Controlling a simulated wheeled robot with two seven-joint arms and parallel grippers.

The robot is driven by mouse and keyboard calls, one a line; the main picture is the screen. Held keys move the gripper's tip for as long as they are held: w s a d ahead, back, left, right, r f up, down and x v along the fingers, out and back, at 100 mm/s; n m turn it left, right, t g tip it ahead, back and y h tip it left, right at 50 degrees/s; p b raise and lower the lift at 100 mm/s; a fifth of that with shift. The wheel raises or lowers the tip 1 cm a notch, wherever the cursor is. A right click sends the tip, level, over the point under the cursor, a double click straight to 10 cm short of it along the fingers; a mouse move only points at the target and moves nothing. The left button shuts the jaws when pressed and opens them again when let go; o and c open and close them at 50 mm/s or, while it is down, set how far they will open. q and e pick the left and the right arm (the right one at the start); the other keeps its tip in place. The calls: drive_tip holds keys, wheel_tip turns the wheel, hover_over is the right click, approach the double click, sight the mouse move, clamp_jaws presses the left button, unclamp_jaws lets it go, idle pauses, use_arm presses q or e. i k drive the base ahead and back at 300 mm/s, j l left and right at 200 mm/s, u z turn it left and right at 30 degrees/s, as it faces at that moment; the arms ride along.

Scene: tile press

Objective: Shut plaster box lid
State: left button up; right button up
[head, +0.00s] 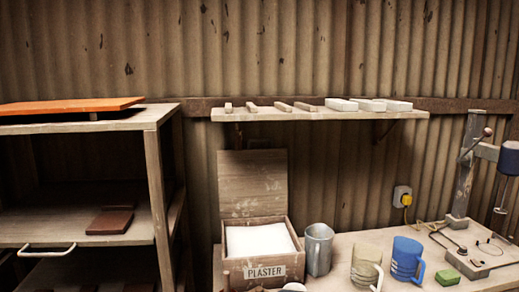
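The wooden plaster box (295,257) stands on the bench, with a PLASTER label on its front and white plaster inside. Its lid (252,184) stands open, upright at the back of the box and close to the corrugated wall. Neither of my grippers shows in the head view.
A grey metal mug (318,250) stands just right of the box. A beige mug (366,268), a blue mug (407,259) and a green sponge (447,277) sit farther right, by a drill press (465,165). A wall shelf (300,115) with several small blocks hangs above the lid.

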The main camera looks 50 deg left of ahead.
sight(252, 183)
drive_tip(key=u, duration=1.6)
